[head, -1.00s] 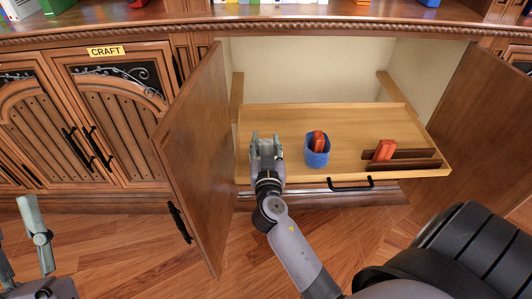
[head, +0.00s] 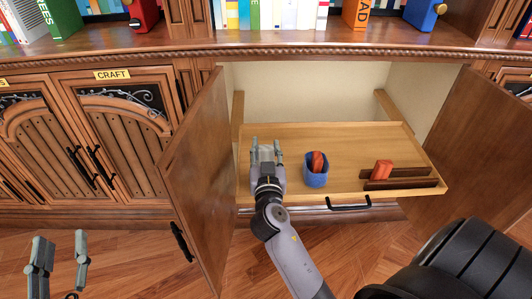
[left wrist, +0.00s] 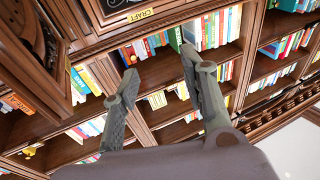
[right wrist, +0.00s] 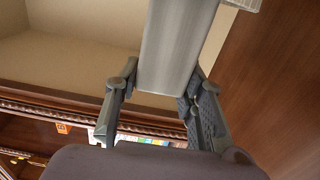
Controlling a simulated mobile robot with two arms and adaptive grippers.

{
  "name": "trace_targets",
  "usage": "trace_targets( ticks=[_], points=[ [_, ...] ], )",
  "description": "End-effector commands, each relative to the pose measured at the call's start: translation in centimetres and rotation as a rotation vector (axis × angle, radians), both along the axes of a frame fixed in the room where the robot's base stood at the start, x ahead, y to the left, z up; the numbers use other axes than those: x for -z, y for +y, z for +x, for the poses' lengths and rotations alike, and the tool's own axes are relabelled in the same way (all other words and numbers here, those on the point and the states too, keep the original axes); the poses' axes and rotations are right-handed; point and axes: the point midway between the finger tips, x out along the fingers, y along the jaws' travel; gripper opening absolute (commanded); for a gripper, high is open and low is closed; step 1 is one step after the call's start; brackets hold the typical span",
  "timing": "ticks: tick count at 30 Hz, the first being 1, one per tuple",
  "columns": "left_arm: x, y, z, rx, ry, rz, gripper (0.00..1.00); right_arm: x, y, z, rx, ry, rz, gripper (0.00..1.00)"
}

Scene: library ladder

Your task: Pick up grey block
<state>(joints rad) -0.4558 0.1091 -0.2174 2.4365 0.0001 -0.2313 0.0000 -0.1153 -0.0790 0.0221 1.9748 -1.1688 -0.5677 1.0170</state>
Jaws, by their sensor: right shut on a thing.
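My right gripper (head: 266,150) is at the left part of the pull-out shelf, to the left of the blue cup. In the right wrist view the grey block (right wrist: 178,45) is a long, smooth grey piece between the two fingers, and the gripper is shut on it. In the head view the block is hard to tell from the grey fingers. My left gripper (head: 60,252) is at the lower left, away from the shelf. Its fingers are apart and empty, as the left wrist view (left wrist: 160,85) also shows.
The wooden pull-out shelf (head: 350,140) has a black handle (head: 348,203). On it stand a blue cup (head: 316,179) holding a red-orange piece and a dark rack (head: 405,183) with another such piece (head: 382,169). Open cabinet doors flank it at left (head: 198,165) and right (head: 480,140).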

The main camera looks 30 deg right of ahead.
Motion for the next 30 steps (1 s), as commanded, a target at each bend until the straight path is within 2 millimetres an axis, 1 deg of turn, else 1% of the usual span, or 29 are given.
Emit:
trace_targets(
  ticks=[1,5,8,11,12,14,18,21,24,26,27,30],
  points=[
    [0.8,0.2,0.1,-0.004,0.060,0.016,0.40,-1.0,0.0,0.0,0.001,-0.003,0.001,0.08],
    [4.1,0.7,-0.1,-0.015,0.236,0.061,0.40,-2.6,0.0,0.0,0.000,-0.002,0.000,0.08],
    [6.8,1.3,-0.8,-0.024,0.383,0.098,0.40,-3.9,0.0,0.0,0.000,-0.004,0.000,0.08],
    [9.6,2.0,-2.2,-0.034,0.544,0.137,0.40,-5.5,0.0,0.0,0.001,-0.004,0.000,0.08],
    [10.7,2.4,-2.9,-0.038,0.610,0.152,0.40,-6.1,0.0,0.0,0.000,-0.004,0.001,0.08],
    [12.3,2.9,-4.1,-0.045,0.710,0.175,0.40,-7.1,0.0,0.0,0.000,-0.004,0.000,0.08],
    [15.3,4.3,-7.5,-0.059,0.931,0.225,0.40,-9.1,0.0,0.0,0.000,-0.003,0.001,0.08],
    [16.8,5.1,-10.0,-0.068,1.067,0.253,0.40,-10.5,0.0,0.0,0.000,-0.005,0.000,0.08],
    [17.8,5.9,-12.3,-0.075,1.181,0.277,0.40,-11.5,0.0,0.0,0.000,-0.003,0.001,0.08],
    [18.2,6.2,-13.4,-0.079,1.237,0.288,0.40,-12.0,0.0,0.0,0.000,-0.003,0.001,0.08],
    [18.2,6.4,-14.1,-0.081,1.270,0.293,0.40,-12.7,0.0,0.0,0.000,-0.004,0.000,0.08],
    [18.4,6.8,-15.5,-0.085,1.332,0.306,0.40,-13.7,0.0,0.0,0.000,-0.004,0.000,0.08]
  ],
)
